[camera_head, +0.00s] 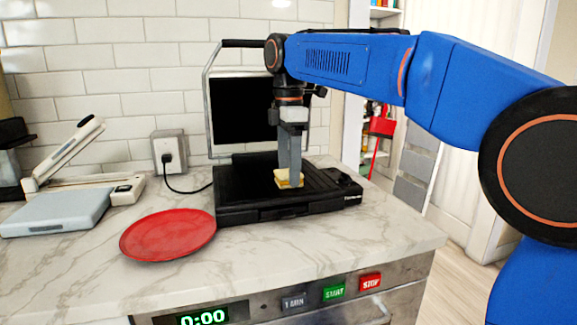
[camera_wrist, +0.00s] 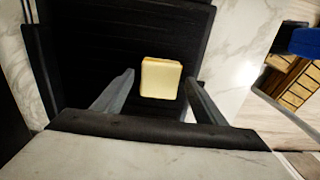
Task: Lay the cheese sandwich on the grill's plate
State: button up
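The cheese sandwich (camera_head: 290,182), small and pale yellow, lies on the black plate of the open grill (camera_head: 240,187). In the wrist view the sandwich (camera_wrist: 160,79) lies flat on the dark ridged plate (camera_wrist: 100,30). My gripper (camera_head: 289,170) points down right over it. In the wrist view my gripper (camera_wrist: 160,82) is open, with one grey finger on each side of the sandwich and a small gap at both sides. The sandwich's underside is hidden.
A red plate (camera_head: 168,234) lies on the marble counter left of the grill. A grey scale-like device (camera_head: 55,213) stands at the far left. The grill's raised lid (camera_head: 241,110) stands behind the plate, near the wall. The counter's front right is clear.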

jog(key=shift+r, duration=0.1)
notch_tip(320, 180, up, 12)
dwell(0.8)
